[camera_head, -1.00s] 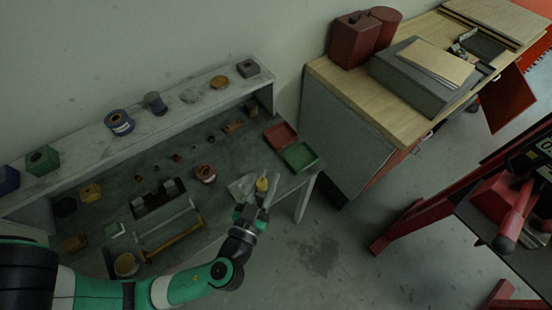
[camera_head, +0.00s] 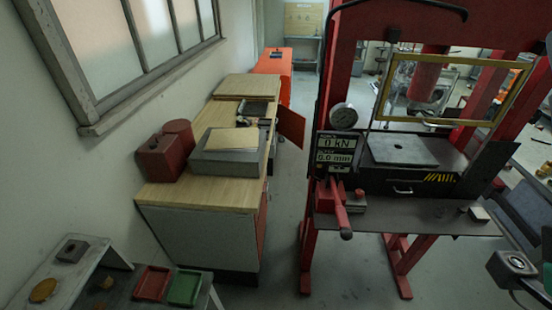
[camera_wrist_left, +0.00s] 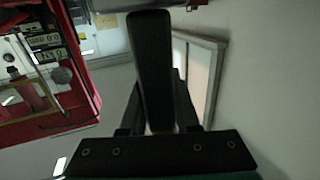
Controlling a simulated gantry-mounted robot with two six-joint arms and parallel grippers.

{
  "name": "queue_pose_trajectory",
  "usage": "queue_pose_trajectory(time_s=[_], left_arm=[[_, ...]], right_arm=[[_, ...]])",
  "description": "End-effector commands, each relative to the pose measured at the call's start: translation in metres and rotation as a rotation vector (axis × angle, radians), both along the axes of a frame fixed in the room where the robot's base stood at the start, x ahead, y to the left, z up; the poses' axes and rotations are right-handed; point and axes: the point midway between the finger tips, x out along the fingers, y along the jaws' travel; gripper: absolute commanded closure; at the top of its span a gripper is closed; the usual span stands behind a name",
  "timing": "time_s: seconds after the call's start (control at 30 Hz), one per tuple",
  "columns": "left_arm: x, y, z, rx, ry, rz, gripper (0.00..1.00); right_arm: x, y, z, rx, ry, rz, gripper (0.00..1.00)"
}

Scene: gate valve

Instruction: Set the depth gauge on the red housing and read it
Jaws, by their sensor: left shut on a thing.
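My left gripper (camera_wrist_left: 160,65) shows in the left wrist view as dark fingers, close together. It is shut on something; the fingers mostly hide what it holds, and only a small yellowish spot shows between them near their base. I cannot tell whether that is the depth gauge. My left gripper is out of the head view, and my right gripper is in neither view. I cannot single out the red housing; a red box (camera_head: 160,158) stands on the wooden-topped cabinet, and a red block with a lever (camera_head: 340,200) sits at the press.
A red press (camera_head: 310,235) with a dial and display (camera_head: 336,150) stands at right; it also shows in the wrist view (camera_wrist_left: 75,70). The cabinet (camera_head: 195,235) is along the wall. A bench (camera_head: 125,290) with red and green trays is lower left. Floor is clear between cabinet and press.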

Motion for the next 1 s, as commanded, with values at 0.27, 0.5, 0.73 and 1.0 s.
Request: queue_pose_trajectory(time_s=[0.27, 0.5, 0.73, 1.0], left_arm=[[-0.013, 0.0, 0.076, 0.001, -0.001, 0.0, 1.0], [-0.015, 0.0, 0.076, 0.0, -0.002, 0.0, 1.0], [-0.015, 0.001, 0.075, 0.001, -0.002, 0.0, 1.0], [-0.014, 0.0, 0.076, 0.0, -0.003, -0.003, 1.0]], right_arm=[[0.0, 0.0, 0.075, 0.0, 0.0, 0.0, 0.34], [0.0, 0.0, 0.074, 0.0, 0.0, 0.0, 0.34], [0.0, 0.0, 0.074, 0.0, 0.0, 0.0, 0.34], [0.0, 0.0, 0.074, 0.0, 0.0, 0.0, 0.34]])
